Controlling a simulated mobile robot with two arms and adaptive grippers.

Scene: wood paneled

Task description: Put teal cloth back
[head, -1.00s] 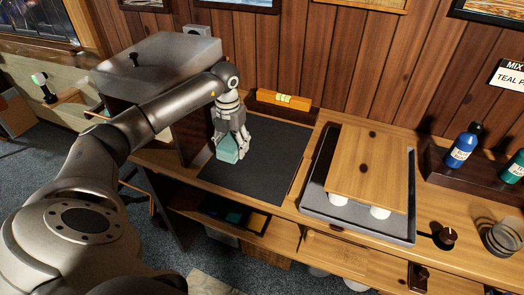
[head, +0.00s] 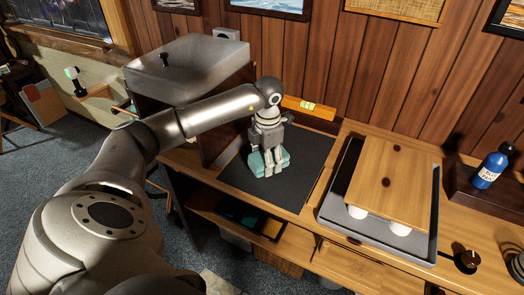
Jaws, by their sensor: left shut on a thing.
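The teal cloth (head: 256,162) is bunched in my left gripper (head: 268,172), low over the dark mat (head: 305,174) on the wooden bench. Teal shows on both sides of the fingers, which are shut on it. I cannot tell whether the cloth touches the mat. My right gripper is not in the head view.
A tray (head: 419,246) with a wooden board (head: 391,185) on white supports stands right of the mat. A spirit level (head: 308,107) lies at the back. A grey-topped box (head: 187,66) stands behind my left arm. A blue bottle (head: 491,166) is far right. A shelf below holds flat items.

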